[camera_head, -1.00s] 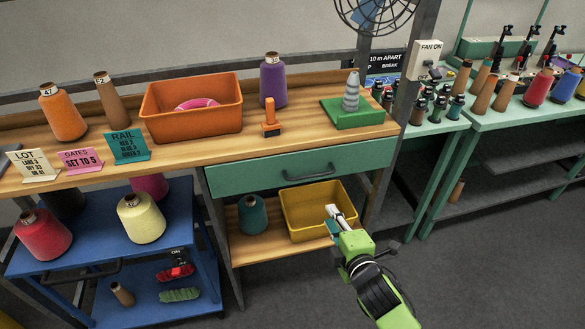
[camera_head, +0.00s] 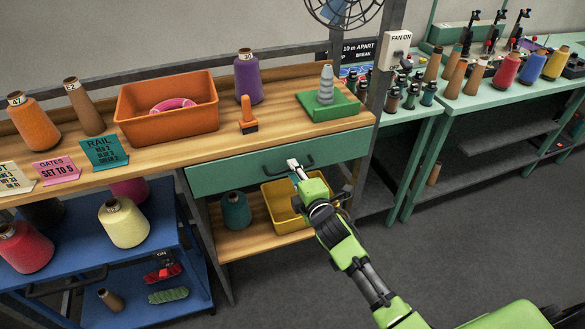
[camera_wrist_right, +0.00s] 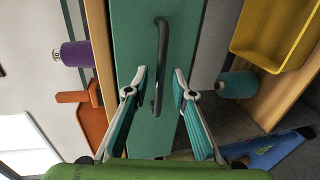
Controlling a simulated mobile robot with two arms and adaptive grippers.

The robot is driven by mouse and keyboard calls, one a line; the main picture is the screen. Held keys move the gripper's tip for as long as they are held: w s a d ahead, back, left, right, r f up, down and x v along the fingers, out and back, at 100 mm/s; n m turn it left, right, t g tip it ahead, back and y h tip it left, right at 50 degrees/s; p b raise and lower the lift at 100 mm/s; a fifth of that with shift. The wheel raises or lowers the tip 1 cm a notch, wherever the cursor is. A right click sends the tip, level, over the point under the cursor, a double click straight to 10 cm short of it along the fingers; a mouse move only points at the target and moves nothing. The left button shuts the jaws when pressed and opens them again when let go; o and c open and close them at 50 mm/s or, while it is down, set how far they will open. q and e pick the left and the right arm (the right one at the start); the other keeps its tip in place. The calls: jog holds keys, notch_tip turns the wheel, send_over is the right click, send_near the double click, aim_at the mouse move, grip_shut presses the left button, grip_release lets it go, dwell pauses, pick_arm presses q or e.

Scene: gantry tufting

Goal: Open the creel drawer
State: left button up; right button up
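The creel drawer (camera_head: 230,177) is a green front under the wooden worktop, and it looks shut. Its dark bar handle (camera_head: 288,166) is at the middle of the front. In the right wrist view the handle (camera_wrist_right: 160,65) stands out from the green drawer front (camera_wrist_right: 130,40). My right gripper (camera_head: 294,167) is in front of the drawer at the handle. In the wrist view its two fingers (camera_wrist_right: 160,78) are spread apart, with the lower end of the handle between them in the picture. I cannot tell whether either finger touches it. My left gripper is out of view.
A yellow bin (camera_head: 281,211) and a teal cone (camera_head: 235,211) sit on the shelf below the drawer. On the worktop are an orange tub (camera_head: 140,127), a purple cone (camera_head: 247,80) and a green block with a grey cone (camera_head: 342,108). A blue cart (camera_head: 84,253) stands left. Floor to the right is clear.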

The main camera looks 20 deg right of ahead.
jog(key=shift+x, duration=0.9)
grip_shut()
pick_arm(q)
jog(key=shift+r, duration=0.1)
